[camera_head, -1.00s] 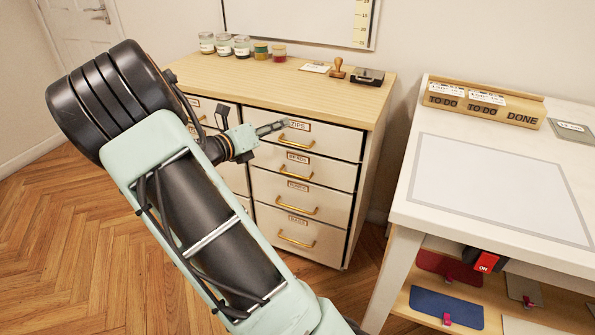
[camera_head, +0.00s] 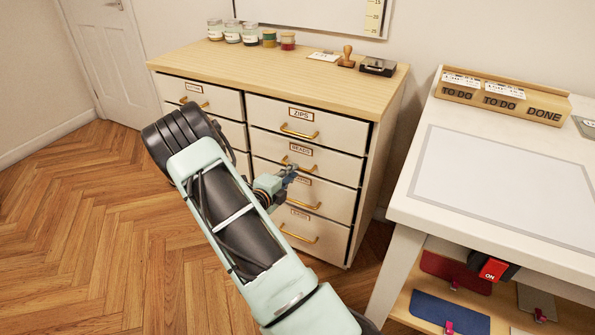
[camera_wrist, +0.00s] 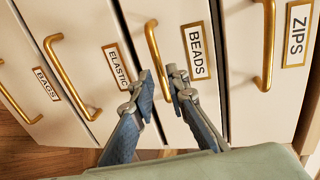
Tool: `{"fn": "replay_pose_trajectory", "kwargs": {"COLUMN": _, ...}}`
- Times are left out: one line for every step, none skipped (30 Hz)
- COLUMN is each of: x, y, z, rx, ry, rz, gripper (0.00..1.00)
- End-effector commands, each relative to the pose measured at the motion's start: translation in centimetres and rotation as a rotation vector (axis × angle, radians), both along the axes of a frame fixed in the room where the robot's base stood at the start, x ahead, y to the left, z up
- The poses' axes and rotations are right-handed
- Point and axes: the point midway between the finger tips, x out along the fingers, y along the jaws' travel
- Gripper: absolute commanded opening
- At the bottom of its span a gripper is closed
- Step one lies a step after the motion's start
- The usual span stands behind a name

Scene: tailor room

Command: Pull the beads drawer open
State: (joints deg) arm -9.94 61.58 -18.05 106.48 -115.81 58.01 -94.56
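The beads drawer (camera_head: 268,150) is second from the top in the right column of the cabinet and looks closed. Its white front carries a BEADS label (camera_wrist: 197,51) and a brass bar handle (camera_wrist: 153,45). My gripper (camera_head: 291,170) is in front of this handle in the head view. In the wrist view my gripper (camera_wrist: 161,78) is open, with one fingertip on each side of the handle. A gap shows between the fingers, and I cannot tell whether either finger touches the bar. The fingers hide part of the handle.
The ZIPS drawer (camera_wrist: 295,38) is above and the ELASTIC drawer (camera_wrist: 105,50) below, each with a brass handle close by. The wooden cabinet top (camera_head: 200,62) holds jars and a stamp. A white table (camera_head: 420,207) stands to the right. The wooden floor at left is clear.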

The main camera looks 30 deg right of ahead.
Motion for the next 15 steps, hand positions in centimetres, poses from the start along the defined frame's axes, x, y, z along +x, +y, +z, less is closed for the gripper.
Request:
{"fn": "replay_pose_trajectory", "kwargs": {"x": 0.4, "y": -0.9, "z": -0.5, "rx": 0.001, "ry": -0.002, "rz": -0.004, "gripper": 0.14}}
{"fn": "replay_pose_trajectory", "kwargs": {"x": 0.6, "y": -1.3, "z": -0.5, "rx": 0.001, "ry": -0.002, "rz": -0.004, "gripper": 0.14}}
{"fn": "replay_pose_trajectory", "kwargs": {"x": 1.0, "y": -1.8, "z": -0.6, "rx": 0.001, "ry": -0.002, "rz": -0.002, "gripper": 0.14}}
{"fn": "replay_pose_trajectory", "kwargs": {"x": 1.2, "y": -2.1, "z": -0.7, "rx": 0.001, "ry": -0.002, "rz": -0.002, "gripper": 0.14}}
{"fn": "replay_pose_trajectory", "kwargs": {"x": 1.3, "y": -2.4, "z": -0.7, "rx": 0.001, "ry": -0.001, "rz": -0.002, "gripper": 0.14}}
{"fn": "replay_pose_trajectory", "kwargs": {"x": 1.5, "y": -2.7, "z": -0.8, "rx": 0.000, "ry": -0.003, "rz": -0.003, "gripper": 0.14}}
{"fn": "replay_pose_trajectory", "kwargs": {"x": 1.7, "y": -2.9, "z": -0.8, "rx": 0.001, "ry": -0.003, "rz": -0.002, "gripper": 0.14}}
{"fn": "replay_pose_trajectory", "kwargs": {"x": 1.8, "y": -3.0, "z": -0.8, "rx": 0.001, "ry": -0.002, "rz": -0.001, "gripper": 0.14}}
{"fn": "replay_pose_trajectory", "kwargs": {"x": 1.9, "y": -3.2, "z": -0.9, "rx": 0.001, "ry": -0.002, "rz": 0.000, "gripper": 0.14}}
{"fn": "replay_pose_trajectory", "kwargs": {"x": 1.9, "y": -3.3, "z": -0.9, "rx": 0.002, "ry": -0.001, "rz": 0.000, "gripper": 0.14}}
{"fn": "replay_pose_trajectory", "kwargs": {"x": 2.0, "y": -3.4, "z": -0.9, "rx": 0.001, "ry": 0.000, "rz": 0.000, "gripper": 0.14}}
{"fn": "replay_pose_trajectory", "kwargs": {"x": 2.0, "y": -3.4, "z": -0.9, "rx": 0.001, "ry": 0.000, "rz": 0.000, "gripper": 0.14}}
{"fn": "replay_pose_trajectory", "kwargs": {"x": 2.0, "y": -3.5, "z": -0.8, "rx": 0.001, "ry": 0.000, "rz": 0.000, "gripper": 0.14}}
{"fn": "replay_pose_trajectory", "kwargs": {"x": 2.0, "y": -3.5, "z": -0.8, "rx": 0.001, "ry": 0.000, "rz": 0.000, "gripper": 0.14}}
{"fn": "replay_pose_trajectory", "kwargs": {"x": 2.0, "y": -3.5, "z": -0.8, "rx": 0.001, "ry": 0.000, "rz": 0.000, "gripper": 0.14}}
